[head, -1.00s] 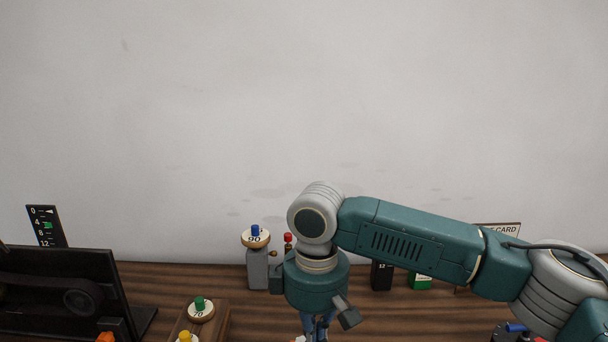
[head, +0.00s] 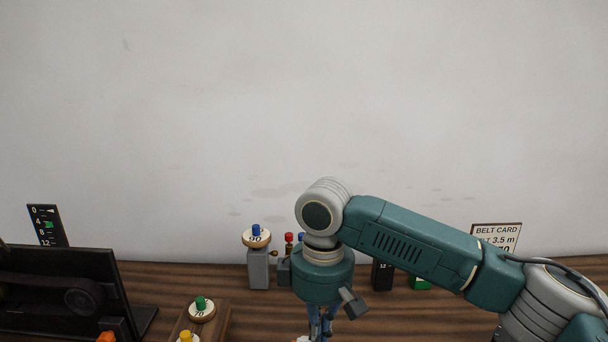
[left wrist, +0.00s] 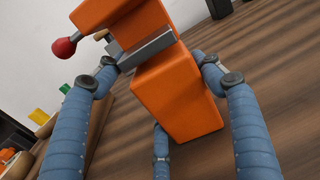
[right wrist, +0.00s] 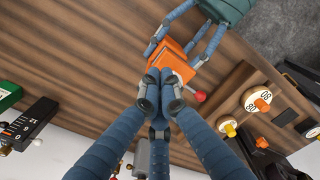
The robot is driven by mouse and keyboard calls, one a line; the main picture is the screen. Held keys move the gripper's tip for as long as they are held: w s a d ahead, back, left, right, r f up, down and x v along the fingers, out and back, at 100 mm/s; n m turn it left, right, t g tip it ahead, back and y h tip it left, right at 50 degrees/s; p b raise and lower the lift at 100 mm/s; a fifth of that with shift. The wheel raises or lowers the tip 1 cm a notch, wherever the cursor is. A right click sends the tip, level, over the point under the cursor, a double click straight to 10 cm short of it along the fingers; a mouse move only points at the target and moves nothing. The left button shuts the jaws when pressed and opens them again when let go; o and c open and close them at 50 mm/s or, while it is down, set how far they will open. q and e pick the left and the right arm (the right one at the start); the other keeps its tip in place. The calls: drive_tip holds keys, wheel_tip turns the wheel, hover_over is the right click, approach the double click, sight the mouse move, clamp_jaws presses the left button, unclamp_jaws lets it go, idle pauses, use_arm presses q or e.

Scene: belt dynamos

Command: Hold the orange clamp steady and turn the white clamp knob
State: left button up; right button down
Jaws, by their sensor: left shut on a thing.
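The orange clamp (left wrist: 175,95) fills the middle of the left wrist view, with a grey metal strip across it and a red ball (left wrist: 64,47) on a stem beside it. My left gripper (left wrist: 163,85) is shut on it, its blue fingers around the block. In the right wrist view the clamp (right wrist: 172,62) shows beyond my right gripper (right wrist: 158,84), whose fingertips are drawn together in front of it. I see nothing between those fingertips. In the head view the right gripper (head: 320,322) points down at the bottom edge.
In the head view, a grey post with a 90 dial (head: 257,238) stands left of my right arm. A green-knobbed dial (head: 201,308) is nearer, beside a dark panel (head: 60,290). A belt card (head: 497,235) stands at the right. Bare wood lies around the clamp.

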drive_tip(key=shift+w+d+f, duration=0.4)
drive_tip(key=shift+d+f, duration=0.15)
drive_tip(key=shift+f, duration=0.05)
drive_tip(key=shift+d, duration=0.1)
wheel_tip(320, 180, up, 6)
drive_tip(key=shift+r, duration=0.25)
idle(0.6)
